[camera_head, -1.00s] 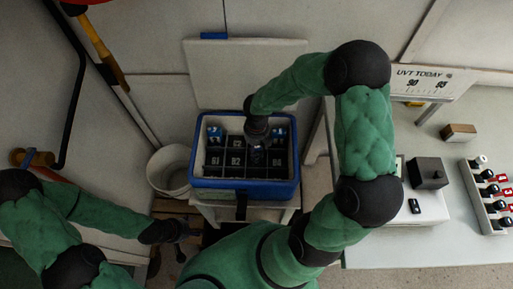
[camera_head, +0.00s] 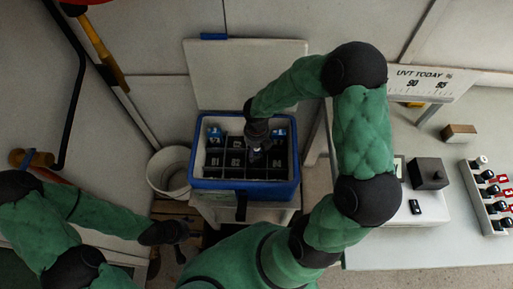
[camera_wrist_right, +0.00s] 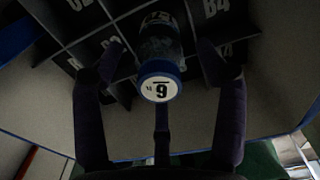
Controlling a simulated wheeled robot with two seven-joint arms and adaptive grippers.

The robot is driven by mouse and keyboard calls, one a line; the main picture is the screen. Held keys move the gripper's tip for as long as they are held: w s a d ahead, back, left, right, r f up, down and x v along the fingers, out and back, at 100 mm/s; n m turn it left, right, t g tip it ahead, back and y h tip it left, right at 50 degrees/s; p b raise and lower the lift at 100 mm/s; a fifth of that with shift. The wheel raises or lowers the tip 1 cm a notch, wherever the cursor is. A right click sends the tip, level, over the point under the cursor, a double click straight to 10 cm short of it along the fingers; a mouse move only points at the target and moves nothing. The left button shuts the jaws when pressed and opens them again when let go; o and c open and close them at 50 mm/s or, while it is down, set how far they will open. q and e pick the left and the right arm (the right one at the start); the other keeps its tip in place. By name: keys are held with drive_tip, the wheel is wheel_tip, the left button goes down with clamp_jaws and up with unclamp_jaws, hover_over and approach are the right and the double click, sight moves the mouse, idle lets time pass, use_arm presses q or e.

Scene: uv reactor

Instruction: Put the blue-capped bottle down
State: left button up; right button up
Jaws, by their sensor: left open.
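The blue-capped bottle (camera_wrist_right: 158,88) shows its white cap top, marked 6, in the right wrist view. Its clear body reaches down among the dark dividers of the blue-rimmed crate (camera_head: 245,197); its base is hidden. My right gripper (camera_wrist_right: 160,115) has its fingers apart on both sides of the cap, with gaps visible. In the head view my right gripper (camera_head: 257,146) is over the crate's middle right and covers most of the bottle. I cannot tell for sure which compartment it is in. My left gripper (camera_head: 181,242) is open and empty, left of the crate.
Other blue-capped bottles stand in the crate's back left (camera_head: 214,133) and back right (camera_head: 280,133) compartments. A white bucket (camera_head: 168,172) is left of the crate.

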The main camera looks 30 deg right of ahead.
wheel_tip(320, 180, up, 13)
drive_tip(key=p, duration=0.6)
drive_tip(key=shift+r, duration=0.1)
idle(1.1)
